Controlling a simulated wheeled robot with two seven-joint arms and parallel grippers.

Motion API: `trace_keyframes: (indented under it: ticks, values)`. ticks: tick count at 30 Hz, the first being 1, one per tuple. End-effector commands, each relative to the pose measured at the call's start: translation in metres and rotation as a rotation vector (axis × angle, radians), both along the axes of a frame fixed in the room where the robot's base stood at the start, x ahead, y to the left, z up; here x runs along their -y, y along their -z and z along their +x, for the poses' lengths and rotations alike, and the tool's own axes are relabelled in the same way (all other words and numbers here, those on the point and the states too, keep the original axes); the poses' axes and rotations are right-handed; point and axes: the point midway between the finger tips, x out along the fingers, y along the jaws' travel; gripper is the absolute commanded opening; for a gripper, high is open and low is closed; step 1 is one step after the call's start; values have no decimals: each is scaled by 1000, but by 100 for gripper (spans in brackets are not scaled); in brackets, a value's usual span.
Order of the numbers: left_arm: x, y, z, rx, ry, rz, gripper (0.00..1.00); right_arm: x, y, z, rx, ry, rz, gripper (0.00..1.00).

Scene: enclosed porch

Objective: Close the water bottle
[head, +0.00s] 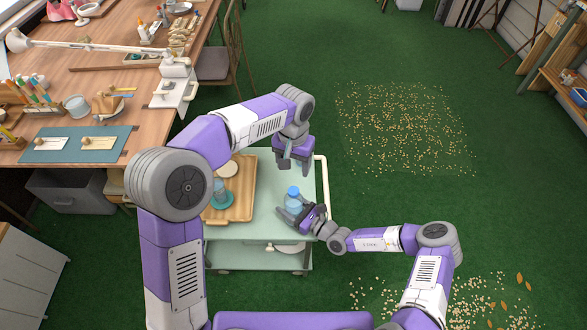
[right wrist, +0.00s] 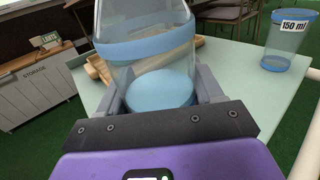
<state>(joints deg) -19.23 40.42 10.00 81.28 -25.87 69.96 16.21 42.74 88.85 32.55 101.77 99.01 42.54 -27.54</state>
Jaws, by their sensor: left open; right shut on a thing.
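The water bottle (head: 292,204) is clear with light blue parts and stands upright near the right side of the pale green trolley (head: 270,222). My right gripper (head: 299,211) is shut around its lower body. In the right wrist view the bottle (right wrist: 150,62) shows a blue band and a blue base between the fingers; its top is cut off. In the head view a blue part tops the bottle; I cannot tell whether it is a seated cap. My left gripper (head: 286,161) is open above the trolley's far side, apart from the bottle.
A wooden tray (head: 244,208) on the trolley holds a blue-green item (head: 221,193) and a pale disc (head: 228,169). A clear cup (right wrist: 281,45) marked 150 ml stands on the trolley. A workbench (head: 130,60) is at left; green floor is open at right.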

Motion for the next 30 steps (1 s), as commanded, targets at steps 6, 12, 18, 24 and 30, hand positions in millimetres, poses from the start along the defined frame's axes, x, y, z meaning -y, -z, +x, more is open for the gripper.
trace_keyframes:
  ticks: [6, 12, 18, 24, 30]
  values:
    - [0, 0, 0, 0, 0, 0, 65, 0, 1, 0, -1, 0, -1, 0]
    - [0, 0, 0, 0, 0, 0, 65, 0, 0, 0, -1, 0, -1, 93]
    - [0, 0, 0, 0, 0, 1, 65, 0, 0, 0, 0, 0, 0, 95]
    - [0, 0, 0, 0, 0, 1, 65, 0, 0, 0, 0, 0, 0, 100]
    - [0, 0, 0, 0, 0, 1, 65, 0, 0, 0, 0, 0, 0, 100]
